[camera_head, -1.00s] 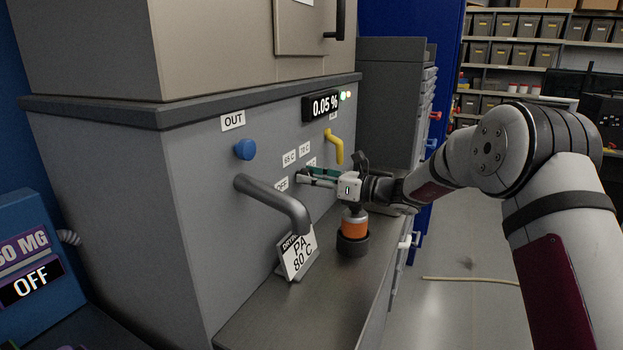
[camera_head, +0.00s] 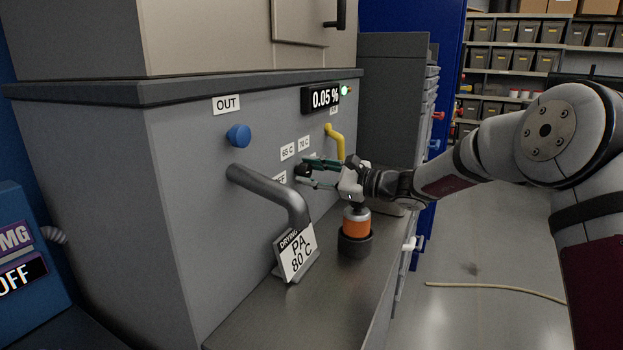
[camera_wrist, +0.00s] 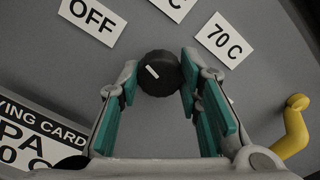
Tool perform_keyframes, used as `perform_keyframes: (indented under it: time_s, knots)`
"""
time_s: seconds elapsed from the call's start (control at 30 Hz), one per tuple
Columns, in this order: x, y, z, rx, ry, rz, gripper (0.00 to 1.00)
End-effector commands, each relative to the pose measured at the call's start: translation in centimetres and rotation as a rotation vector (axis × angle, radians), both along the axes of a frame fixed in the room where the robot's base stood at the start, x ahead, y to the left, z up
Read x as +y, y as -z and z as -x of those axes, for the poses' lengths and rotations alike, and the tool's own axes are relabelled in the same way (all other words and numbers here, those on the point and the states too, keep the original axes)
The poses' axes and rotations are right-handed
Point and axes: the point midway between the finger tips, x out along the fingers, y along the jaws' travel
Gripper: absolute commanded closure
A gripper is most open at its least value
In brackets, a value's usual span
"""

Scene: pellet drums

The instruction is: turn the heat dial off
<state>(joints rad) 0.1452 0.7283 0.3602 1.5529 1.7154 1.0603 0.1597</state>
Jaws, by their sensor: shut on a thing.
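The heat dial is a round black knob with a white pointer mark. In the wrist view the dial (camera_wrist: 160,75) sits between my fingertips, and its mark points up and left, roughly towards the OFF label (camera_wrist: 92,17). The 70 C label (camera_wrist: 225,39) is to the upper right. In the head view my gripper (camera_head: 305,172) is at the grey panel, its two green-padded fingers one above the other around the dial, which is mostly hidden there. My gripper is shut on the dial.
A grey spout (camera_head: 270,192) and a blue knob (camera_head: 238,135) are left of my gripper. A yellow handle (camera_head: 336,140) is close on the right. Below are an orange-and-black container (camera_head: 356,222) and a drying card (camera_head: 296,254) on the metal shelf.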

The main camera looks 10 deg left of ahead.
Motion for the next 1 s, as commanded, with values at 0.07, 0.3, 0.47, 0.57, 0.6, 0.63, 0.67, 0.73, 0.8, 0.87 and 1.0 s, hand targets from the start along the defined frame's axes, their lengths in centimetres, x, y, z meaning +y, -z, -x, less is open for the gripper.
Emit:
perform_keyframes:
  time_s: [0.07,0.3,0.47,0.57,0.6,0.63,0.67,0.73,0.8,0.87,1.0]
  knots:
    - [0.00,0.21,-0.07,-0.055,-0.001,0.019,0.95]
    - [-0.02,0.16,-0.05,-0.182,0.000,0.066,0.95]
    - [0.02,0.11,0.00,-0.230,-0.001,0.083,0.95]
    - [0.03,0.08,0.03,-0.248,-0.001,0.090,0.95]
    - [0.03,0.06,0.03,-0.252,-0.002,0.092,0.95]
    - [0.04,0.06,0.04,-0.254,-0.002,0.094,0.95]
    - [0.04,0.05,0.04,-0.256,-0.002,0.094,0.95]
    - [0.04,0.05,0.05,-0.259,-0.002,0.095,0.95]
    - [0.04,0.04,0.06,-0.260,-0.002,0.096,0.95]
    - [0.03,0.04,0.06,-0.260,-0.002,0.096,0.95]
    - [0.03,0.04,0.06,-0.260,-0.002,0.096,0.95]
